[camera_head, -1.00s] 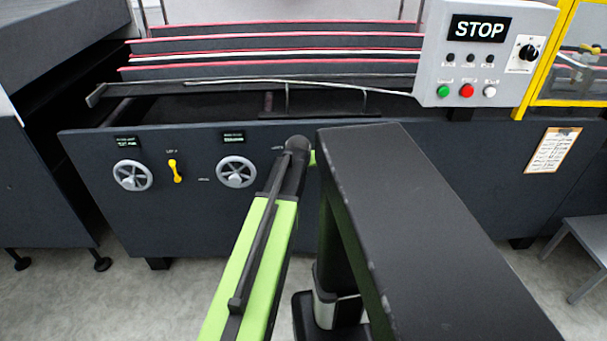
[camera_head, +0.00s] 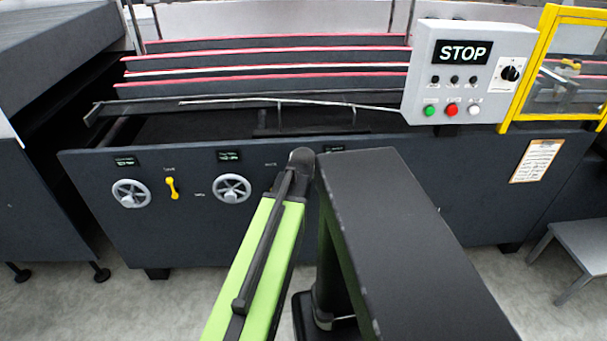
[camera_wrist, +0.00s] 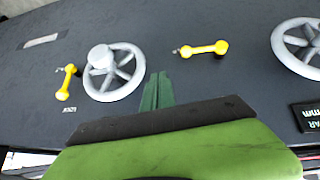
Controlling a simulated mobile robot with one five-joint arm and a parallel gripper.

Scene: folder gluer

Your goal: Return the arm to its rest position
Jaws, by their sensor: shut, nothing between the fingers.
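In the wrist view, my gripper (camera_wrist: 158,92) shows as two green fingers pressed together, with nothing between them. It points at the dark machine panel, between a grey handwheel (camera_wrist: 128,82) and a yellow lever (camera_wrist: 205,48). Whether the fingertips touch the panel cannot be told. In the head view, my green arm link (camera_head: 262,260) reaches forward toward the machine front. My gripper is hidden there behind my own arm.
The folder gluer's dark front panel (camera_head: 440,185) stands ahead, with handwheels (camera_head: 231,188) and a yellow lever (camera_head: 172,187). A control box (camera_head: 470,70) reading STOP is at right, beside a yellow-framed guard (camera_head: 528,70). A grey step (camera_head: 575,245) stands at lower right. Some floor is clear.

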